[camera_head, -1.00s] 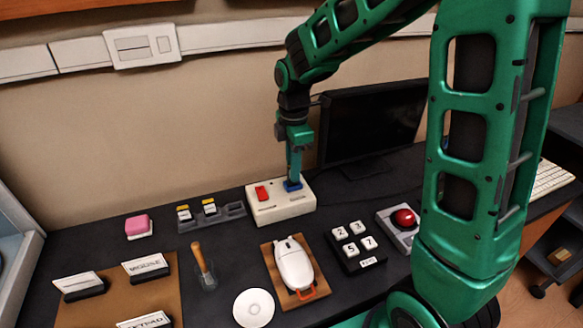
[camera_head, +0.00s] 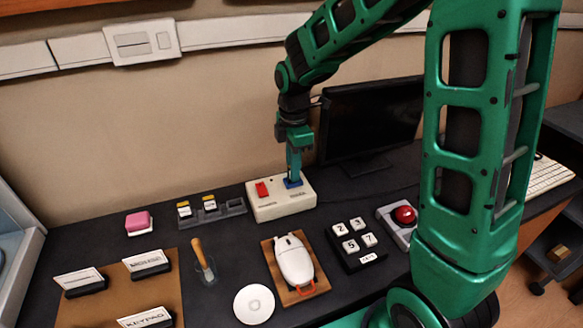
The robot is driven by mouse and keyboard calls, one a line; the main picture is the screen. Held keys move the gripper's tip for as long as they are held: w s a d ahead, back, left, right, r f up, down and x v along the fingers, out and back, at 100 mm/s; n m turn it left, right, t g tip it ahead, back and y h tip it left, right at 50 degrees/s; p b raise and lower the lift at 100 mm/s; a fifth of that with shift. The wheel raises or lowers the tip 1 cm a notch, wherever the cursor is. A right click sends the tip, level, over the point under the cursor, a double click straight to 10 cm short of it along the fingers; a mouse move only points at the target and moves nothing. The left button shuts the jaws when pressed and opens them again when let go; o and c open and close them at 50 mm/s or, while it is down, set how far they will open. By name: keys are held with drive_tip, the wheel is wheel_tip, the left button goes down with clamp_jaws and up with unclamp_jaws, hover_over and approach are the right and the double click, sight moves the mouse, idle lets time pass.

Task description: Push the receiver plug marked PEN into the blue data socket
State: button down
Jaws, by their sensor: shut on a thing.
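My gripper (camera_head: 294,177) points straight down over the right part of a cream box (camera_head: 268,208) on the desk. The blue data socket (camera_head: 292,184) is on top of this box, right under my fingertips. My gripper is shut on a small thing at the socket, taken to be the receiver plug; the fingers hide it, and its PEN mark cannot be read. I cannot tell how deep it sits in the socket. A red part (camera_head: 262,189) stands on the left of the same box.
A dark rack (camera_head: 236,208) with two yellow-topped plugs (camera_head: 183,207) stands left of the box. In front are a white mouse on a board (camera_head: 281,283), a number keypad (camera_head: 352,262) and a red button (camera_head: 404,215). A monitor (camera_head: 368,122) stands close behind on the right.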

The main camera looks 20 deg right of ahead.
drive_tip(key=shift+f, duration=0.15)
drive_tip(key=c, duration=1.2)
unclamp_jaws()
drive_tip(key=shift+r, duration=3.5)
